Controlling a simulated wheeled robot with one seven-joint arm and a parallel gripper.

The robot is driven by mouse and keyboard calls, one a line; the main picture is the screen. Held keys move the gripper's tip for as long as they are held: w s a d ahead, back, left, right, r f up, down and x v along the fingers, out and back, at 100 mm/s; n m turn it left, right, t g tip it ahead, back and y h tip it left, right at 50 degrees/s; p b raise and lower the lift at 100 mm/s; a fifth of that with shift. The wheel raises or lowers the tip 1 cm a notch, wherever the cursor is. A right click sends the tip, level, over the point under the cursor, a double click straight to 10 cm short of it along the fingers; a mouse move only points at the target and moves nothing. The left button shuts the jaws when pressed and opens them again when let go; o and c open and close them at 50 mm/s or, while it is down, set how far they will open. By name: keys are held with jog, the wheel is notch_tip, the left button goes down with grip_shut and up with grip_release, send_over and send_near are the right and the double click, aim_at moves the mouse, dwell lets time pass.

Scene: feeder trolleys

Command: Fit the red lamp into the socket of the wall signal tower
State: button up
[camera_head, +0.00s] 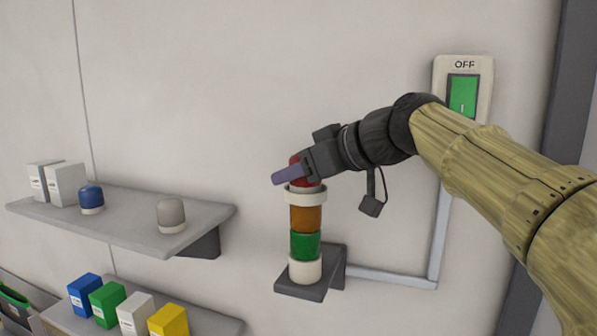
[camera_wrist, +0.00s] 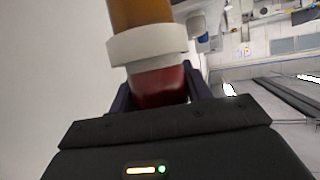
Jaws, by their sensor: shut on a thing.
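The signal tower (camera_head: 306,245) stands on a dark wall bracket, with a white base, a green segment, an orange segment and a white socket ring (camera_head: 305,195) on top. My gripper (camera_head: 292,176) is shut on the red lamp (camera_head: 297,161) at the top of the tower. The lamp is mostly hidden by the gripper in the head view. In the wrist view the red lamp (camera_wrist: 158,86) sits between the fingers, its pale base against or very close to the white ring (camera_wrist: 148,45). I cannot tell whether it is seated.
A grey shelf (camera_head: 130,212) at left holds a blue lamp (camera_head: 91,198), a grey lamp (camera_head: 171,215) and white boxes (camera_head: 66,183). A lower shelf (camera_head: 210,323) holds coloured boxes. A wall switch (camera_head: 463,88) marked OFF is behind my arm.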

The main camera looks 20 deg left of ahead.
jog(key=shift+f+b, duration=0.45)
jog(key=o, duration=1.1)
jog(key=shift+c, duration=0.2)
jog(key=shift+s+d+r, duration=0.2)
jog(key=shift+d, duration=0.2)
jog(key=b+v, duration=0.4)
jog(key=v, duration=1.2)
jog(key=shift+d, duration=0.25)
jog(key=shift+w, duration=0.15)
